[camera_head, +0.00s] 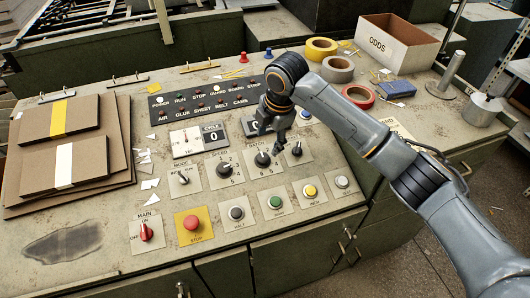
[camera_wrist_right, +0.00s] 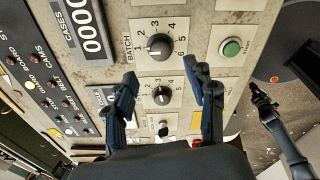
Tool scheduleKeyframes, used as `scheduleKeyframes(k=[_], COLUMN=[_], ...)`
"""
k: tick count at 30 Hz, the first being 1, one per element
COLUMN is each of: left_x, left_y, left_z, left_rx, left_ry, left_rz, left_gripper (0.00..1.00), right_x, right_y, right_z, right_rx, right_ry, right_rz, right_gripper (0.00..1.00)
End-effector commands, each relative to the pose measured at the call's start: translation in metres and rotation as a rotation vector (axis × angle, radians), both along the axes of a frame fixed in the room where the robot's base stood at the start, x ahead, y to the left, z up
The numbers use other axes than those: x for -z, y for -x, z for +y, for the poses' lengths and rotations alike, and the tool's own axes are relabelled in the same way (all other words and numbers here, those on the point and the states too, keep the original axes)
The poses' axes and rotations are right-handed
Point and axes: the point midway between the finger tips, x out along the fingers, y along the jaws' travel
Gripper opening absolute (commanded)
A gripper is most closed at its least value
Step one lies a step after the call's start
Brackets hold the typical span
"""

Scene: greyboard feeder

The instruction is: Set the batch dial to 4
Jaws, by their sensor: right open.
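The batch dial (camera_head: 262,160) is a black knob on a pale plate with numbers around it. It also shows in the wrist view (camera_wrist_right: 158,47), beside the BATCH label. A pale mark shows on the knob, but I cannot tell for sure which number it points at. My right gripper (camera_head: 270,132) hangs over the panel just behind the batch dial. In the wrist view its fingers (camera_wrist_right: 160,72) are apart and empty, framing the space between the batch dial and another numbered dial (camera_wrist_right: 161,95). My left gripper (camera_wrist_right: 262,95) seems to show dark at the wrist view's right; its jaws are unclear.
A small knob (camera_head: 296,149) sits right of the batch dial, and a numbered dial (camera_head: 222,169) left of it. A green button (camera_head: 275,202) and a red stop button (camera_head: 191,222) are nearer the front. Tape rolls (camera_head: 321,48) and a box (camera_head: 395,43) stand behind.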

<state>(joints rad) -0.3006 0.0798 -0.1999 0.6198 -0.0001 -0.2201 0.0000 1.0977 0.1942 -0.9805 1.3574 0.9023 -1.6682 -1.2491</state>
Motion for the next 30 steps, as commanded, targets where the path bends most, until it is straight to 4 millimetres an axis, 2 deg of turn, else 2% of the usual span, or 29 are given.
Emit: scheduleKeyframes(k=[6, 12, 17, 25, 26, 30], left_x=[-0.005, -0.006, -0.006, -0.006, -0.006, -0.006], left_y=[0.0, 0.0, 0.0, 0.0, 0.0, -0.001], left_z=[0.0, 0.0, 0.0, 0.0, 0.0, 0.0], left_rx=[0.0, 0.0, 0.0, 0.0, 0.0, 0.0], left_ry=[0.0, 0.0, 0.0, 0.0, 0.0, 0.0], left_rz=[0.0, 0.0, 0.0, -0.001, -0.001, -0.001], left_gripper=[0.0, 0.0, 0.0, 0.0, 0.0, 0.0], right_x=[0.045, 0.073, 0.082, 0.083, 0.083, 0.083], right_y=[-0.008, -0.014, -0.016, -0.016, -0.016, -0.016], right_z=[0.007, 0.01, 0.011, 0.012, 0.012, 0.011], right_rx=[0.0, 0.001, 0.0, -0.001, -0.001, 0.0], right_ry=[0.0, 0.0, -0.001, 0.0, 0.0, -0.001], right_rz=[0.004, 0.002, -0.001, -0.001, -0.001, -0.001], right_gripper=[0.55, 0.55, 0.55, 0.55, 0.51, 0.23])
